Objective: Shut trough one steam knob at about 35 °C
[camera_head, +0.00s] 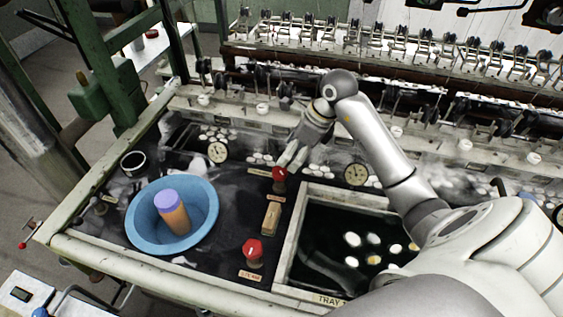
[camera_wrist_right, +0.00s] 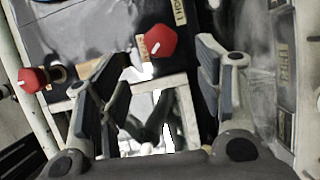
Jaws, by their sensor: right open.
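Two red knobs show in the head view: a rear one (camera_head: 279,174) and a front one (camera_head: 252,248). The labels beside them are too small to read surely. My right gripper (camera_head: 291,157) is open, its fingers pointing down close to the rear knob. In the wrist view a red knob (camera_wrist_right: 157,40) with a white mark shows between the spread fingers (camera_wrist_right: 165,58), beyond their tips; I cannot tell whether they touch it. The other red knob (camera_wrist_right: 32,80) is at the left. Two round dials, left (camera_head: 218,152) and right (camera_head: 356,174), have unreadable needles. My left gripper is not visible.
A blue basin (camera_head: 145,232) holds an orange, purple-topped cylinder (camera_head: 174,212) left of the knobs. A tan block (camera_head: 271,217) lies between the knobs. A dark tray (camera_head: 290,248) with several cocoons is at the right. Reeling frames line the back.

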